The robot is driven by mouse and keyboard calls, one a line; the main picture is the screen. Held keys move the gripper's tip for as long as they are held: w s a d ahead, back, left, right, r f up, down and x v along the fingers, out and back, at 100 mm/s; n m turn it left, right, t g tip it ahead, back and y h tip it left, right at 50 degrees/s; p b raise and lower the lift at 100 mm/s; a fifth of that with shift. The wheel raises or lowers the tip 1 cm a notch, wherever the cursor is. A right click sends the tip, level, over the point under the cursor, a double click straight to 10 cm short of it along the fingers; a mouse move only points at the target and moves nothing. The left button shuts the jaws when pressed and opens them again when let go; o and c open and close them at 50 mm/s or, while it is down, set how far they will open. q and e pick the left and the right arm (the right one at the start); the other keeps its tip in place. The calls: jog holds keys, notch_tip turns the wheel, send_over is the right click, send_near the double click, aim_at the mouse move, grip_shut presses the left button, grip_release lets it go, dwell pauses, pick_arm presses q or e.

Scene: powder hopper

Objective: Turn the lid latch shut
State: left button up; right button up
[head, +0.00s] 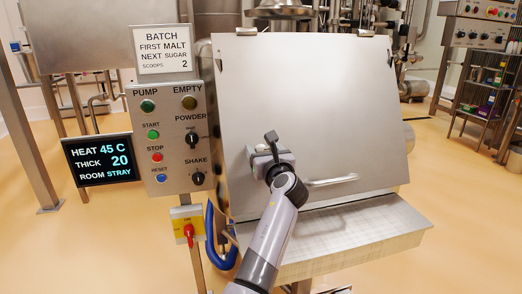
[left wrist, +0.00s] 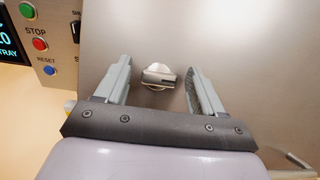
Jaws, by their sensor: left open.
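The steel lid (head: 310,90) of the hopper is down, a large sloping panel with a bar handle (head: 331,181) low on it. The lid latch (left wrist: 158,76) is a small round metal knob with a raised grip bar, lying roughly crosswise in the left wrist view. My left gripper (head: 262,150) is in front of the lid's lower left part and mostly hides the latch in the head view. In the left wrist view the gripper (left wrist: 160,82) is open, one finger on each side of the latch, with a gap on both sides. My right gripper is out of view.
A control panel (head: 168,140) with buttons and knobs stands left of the lid, with a dark display (head: 98,159) beside it. A red and yellow switch (head: 188,230) and blue hose (head: 212,240) are below. A steel ledge (head: 345,232) juts out under the lid.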

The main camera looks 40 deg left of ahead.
pick_arm(q)
jog(key=shift+a, duration=0.15)
jog(key=c, duration=1.1)
jog(key=shift+o, duration=0.2)
jog(key=shift+r, duration=0.1)
